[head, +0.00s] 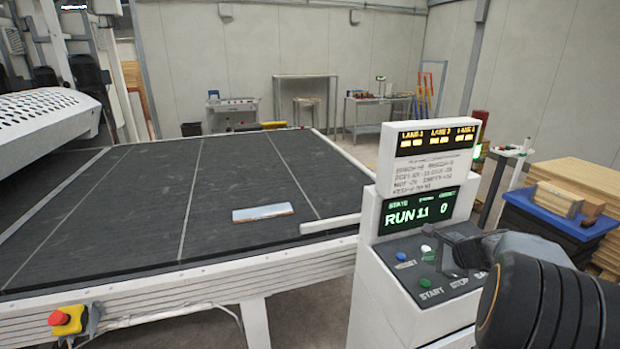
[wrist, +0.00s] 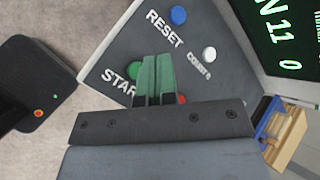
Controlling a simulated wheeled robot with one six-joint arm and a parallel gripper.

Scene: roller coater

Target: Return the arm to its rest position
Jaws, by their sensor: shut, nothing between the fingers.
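My gripper (wrist: 155,62) is shut and empty in the wrist view, its fingertips over the control panel (wrist: 135,35) close to the green START button (wrist: 134,70). I cannot tell whether the fingers touch the panel. In the head view my gripper (head: 447,262) is at the sloped panel (head: 400,262), with my dark arm reaching in from the lower right. The blue RESET button (head: 401,256) and a white button (head: 426,248) show beside it. The red button is mostly hidden behind the fingers in the wrist view. The screen (head: 418,212) reads RUN 11 and 0.
A dark conveyor bed (head: 200,200) with a pale flat panel (head: 262,212) fills the left. A red emergency stop (head: 66,320) sits on its front rail. A blue crate (head: 560,215) with wooden blocks and stacked boards (head: 590,178) stand at the right, near my arm.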

